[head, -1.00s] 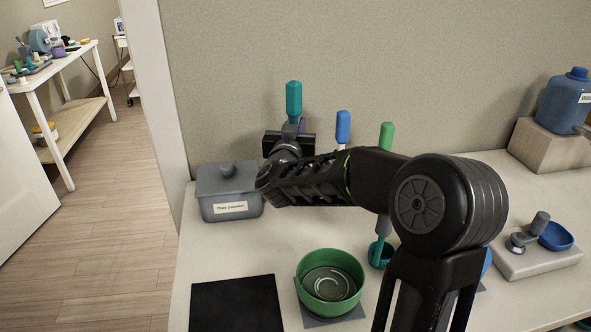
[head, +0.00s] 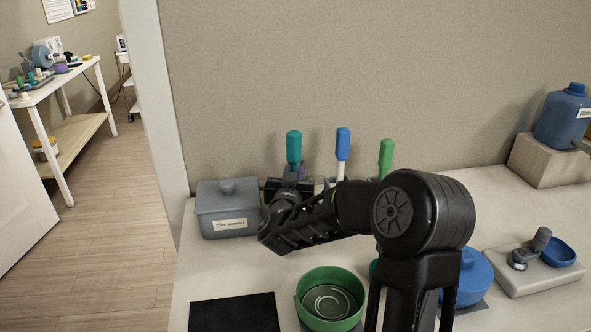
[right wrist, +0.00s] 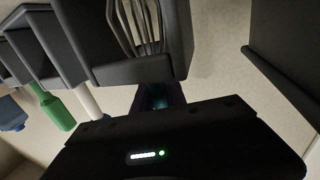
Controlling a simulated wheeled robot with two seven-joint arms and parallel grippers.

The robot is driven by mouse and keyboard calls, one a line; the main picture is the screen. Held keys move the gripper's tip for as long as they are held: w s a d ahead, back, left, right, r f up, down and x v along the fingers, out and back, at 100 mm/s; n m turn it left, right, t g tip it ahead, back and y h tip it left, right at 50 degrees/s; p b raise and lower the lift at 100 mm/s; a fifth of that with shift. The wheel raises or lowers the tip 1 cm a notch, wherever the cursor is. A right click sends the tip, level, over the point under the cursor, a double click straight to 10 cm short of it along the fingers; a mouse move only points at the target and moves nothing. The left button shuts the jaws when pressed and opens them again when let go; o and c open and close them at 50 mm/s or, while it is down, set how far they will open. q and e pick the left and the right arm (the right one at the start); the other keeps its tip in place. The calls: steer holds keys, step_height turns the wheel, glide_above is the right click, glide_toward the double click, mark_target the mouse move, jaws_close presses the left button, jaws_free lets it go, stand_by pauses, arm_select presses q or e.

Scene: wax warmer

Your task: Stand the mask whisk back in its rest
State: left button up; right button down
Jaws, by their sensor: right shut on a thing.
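The mask whisk has a teal handle (head: 293,147), which stands upright in the head view at about the height of the neighbouring handles. My right gripper (head: 287,183) is shut on it below the handle's upper part. In the right wrist view the whisk's wire loops (right wrist: 140,25) show at the top, at a dark grey block of the rest (right wrist: 105,65). The wires overlap this block; I cannot tell whether the whisk bears on it. A bit of teal (right wrist: 157,100) shows between the jaws. My arm hides most of the rest in the head view.
A blue-handled tool (head: 343,145) and a green-handled tool (head: 386,158) stand just right of the whisk. A grey lidded box (head: 228,207) is close on the left. A green bowl (head: 330,300) and black mat (head: 234,313) lie in front.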

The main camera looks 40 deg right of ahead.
steer(key=shift+f, duration=0.15)
steer(key=c, duration=1.3)
jaws_free()
steer(key=shift+c, duration=0.2)
steer(key=shift+r, duration=0.3)
steer(key=b+v, duration=0.1)
steer(key=v, duration=1.1)
steer(key=shift+b, duration=0.3)
steer(key=shift+f, duration=0.15)
